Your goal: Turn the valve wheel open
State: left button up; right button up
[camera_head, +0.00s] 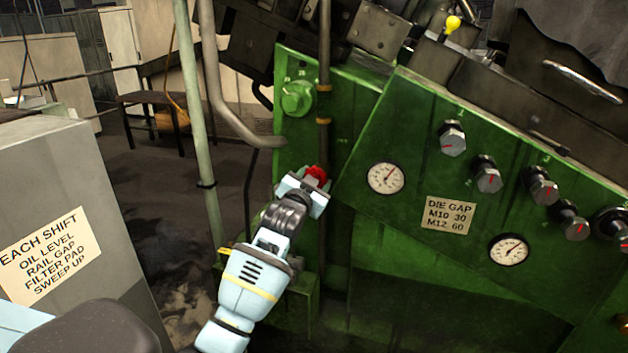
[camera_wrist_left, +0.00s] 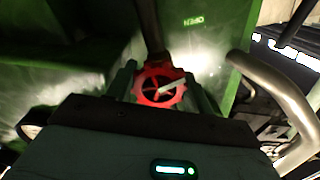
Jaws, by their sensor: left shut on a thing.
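The red valve wheel (camera_head: 317,174) sits on a vertical pipe in front of the green machine in the head view. It also shows in the left wrist view (camera_wrist_left: 147,95), a spoked wheel with a pale pointer across it. My left gripper (camera_head: 304,186) is at the wheel, its fingers on either side of the rim, shut on it. The gripper hides the lower part of the wheel in the head view. My right gripper is not in view.
The green machine (camera_head: 388,230) carries gauges, several knobs and a DIE GAP label (camera_head: 448,215). A green round knob (camera_head: 297,97) is above the wheel. Pale pipes (camera_head: 196,120) stand left of it. A grey cabinet (camera_head: 60,170) with a shift sign is at left.

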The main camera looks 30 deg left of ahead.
pick_arm(q)
jog(key=shift+f+n, duration=0.1)
jog(key=shift+n, duration=1.2)
jog(key=shift+d+n, duration=0.1)
jog(key=shift+n, duration=0.2)
jog(key=o, duration=1)
jog(key=shift+f, duration=0.1)
jog(key=shift+d, duration=0.1)
